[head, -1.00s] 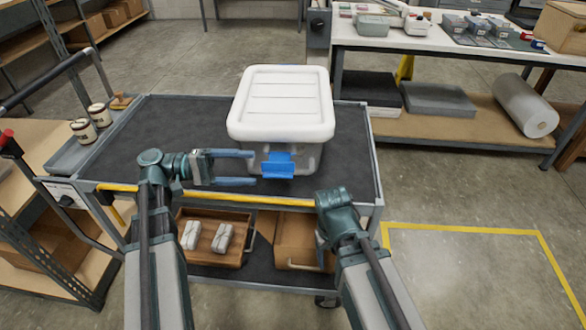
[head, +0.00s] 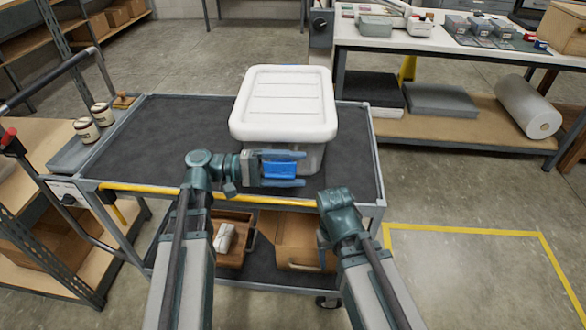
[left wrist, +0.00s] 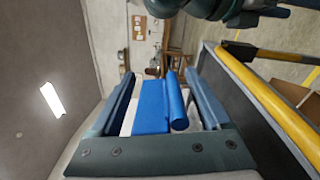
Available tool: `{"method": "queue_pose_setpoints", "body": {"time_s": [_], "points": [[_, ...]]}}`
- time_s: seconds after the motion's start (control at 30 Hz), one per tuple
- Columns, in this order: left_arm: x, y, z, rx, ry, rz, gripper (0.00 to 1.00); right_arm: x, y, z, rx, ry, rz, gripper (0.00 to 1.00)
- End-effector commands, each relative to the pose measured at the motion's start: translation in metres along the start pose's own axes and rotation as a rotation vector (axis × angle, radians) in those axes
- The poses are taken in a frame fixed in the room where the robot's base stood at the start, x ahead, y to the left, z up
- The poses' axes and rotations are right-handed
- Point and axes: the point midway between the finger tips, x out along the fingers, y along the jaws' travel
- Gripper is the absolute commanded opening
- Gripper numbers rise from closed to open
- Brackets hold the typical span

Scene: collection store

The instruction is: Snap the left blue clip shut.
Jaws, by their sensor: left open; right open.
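A blue clip (head: 279,170) is on the near side of a clear box with a white lid (head: 285,103). Its flap appears to stand out from the wall below the lid rim. My left gripper (head: 285,169) is open, with one finger above and one below the clip. In the left wrist view the clip (left wrist: 152,106) lies between the two spread fingers, with a gap on each side. A bit of blue shows at the lid's far edge (head: 288,66). My right gripper (head: 322,240) is low in front of the cart, mostly hidden by its own wrist.
The box stands on a dark cart top (head: 180,130) with a yellow front bar (head: 150,188). The cart top left of the box is clear. Two jars (head: 94,122) sit in a side tray. A lower shelf holds a wooden tray (head: 232,255) and a cardboard box (head: 298,240).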

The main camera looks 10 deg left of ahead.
Motion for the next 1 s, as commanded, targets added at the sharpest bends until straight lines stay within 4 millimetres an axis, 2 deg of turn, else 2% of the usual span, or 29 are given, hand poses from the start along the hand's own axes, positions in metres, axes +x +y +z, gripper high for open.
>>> {"method": "queue_pose_setpoints", "body": {"time_s": [0.07,0.5,1.0], "points": [[-0.0001,0.0000,0.0000,0.000,0.000,0.000,0.78,0.0000,0.0000,0.0000,0.000,0.000,0.000,0.67],[-0.0003,0.0000,-0.0001,0.000,0.000,0.000,0.00,0.0000,0.0000,0.0000,0.000,0.000,0.000,0.67],[-0.0004,0.0031,-0.0001,-0.026,0.000,0.000,0.00,-0.0030,0.0003,0.0002,0.000,0.000,0.000,0.67]]}}
